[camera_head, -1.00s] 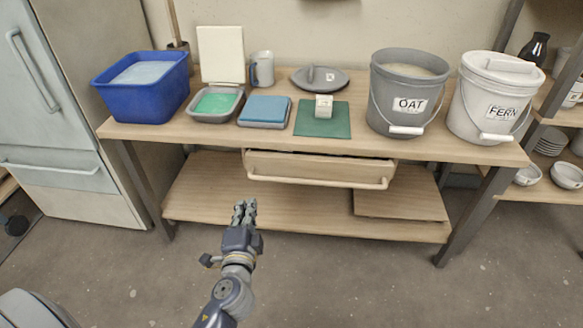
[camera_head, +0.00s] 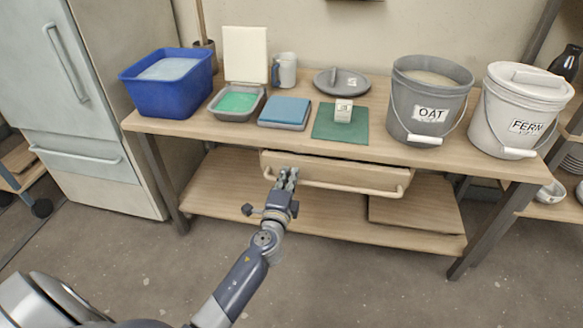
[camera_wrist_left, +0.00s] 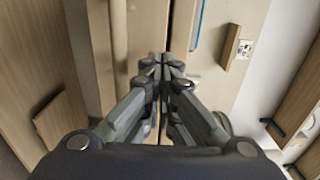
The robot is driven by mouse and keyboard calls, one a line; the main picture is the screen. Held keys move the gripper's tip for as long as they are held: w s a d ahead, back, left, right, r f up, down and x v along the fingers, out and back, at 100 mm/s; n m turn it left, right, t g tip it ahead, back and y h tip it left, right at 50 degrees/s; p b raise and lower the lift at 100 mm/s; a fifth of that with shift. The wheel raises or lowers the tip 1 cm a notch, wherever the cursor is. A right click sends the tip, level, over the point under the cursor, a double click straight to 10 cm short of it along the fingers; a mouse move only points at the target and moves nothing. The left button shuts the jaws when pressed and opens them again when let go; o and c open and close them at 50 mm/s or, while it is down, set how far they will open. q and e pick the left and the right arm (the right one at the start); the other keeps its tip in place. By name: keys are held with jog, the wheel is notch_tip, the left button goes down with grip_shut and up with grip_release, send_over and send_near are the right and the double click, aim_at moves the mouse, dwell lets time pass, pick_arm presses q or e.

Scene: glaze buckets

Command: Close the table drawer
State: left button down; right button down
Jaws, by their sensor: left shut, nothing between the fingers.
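The wooden table drawer (camera_head: 335,174) sits under the table top and stands out a little from the table's front. Its long bar handle (camera_head: 345,187) runs along its front. My left gripper (camera_head: 287,174) is shut and empty, with its fingertips at the left part of the drawer front, by the handle. I cannot tell whether the fingertips touch it. In the left wrist view the shut fingers (camera_wrist_left: 160,60) point at wooden surfaces, with little detail readable. My right gripper is in neither view.
On the table top (camera_head: 200,122) stand a blue tub (camera_head: 165,97), a grey OAT bucket (camera_head: 405,110), a white FERN bucket (camera_head: 495,115), and a green mat (camera_head: 325,127) with a small block. A lower shelf (camera_head: 235,200) lies below the drawer. The floor in front is clear.

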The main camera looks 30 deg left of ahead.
aim_at(293, 162)
pick_arm(q)
jog(key=shift+x, duration=1.65)
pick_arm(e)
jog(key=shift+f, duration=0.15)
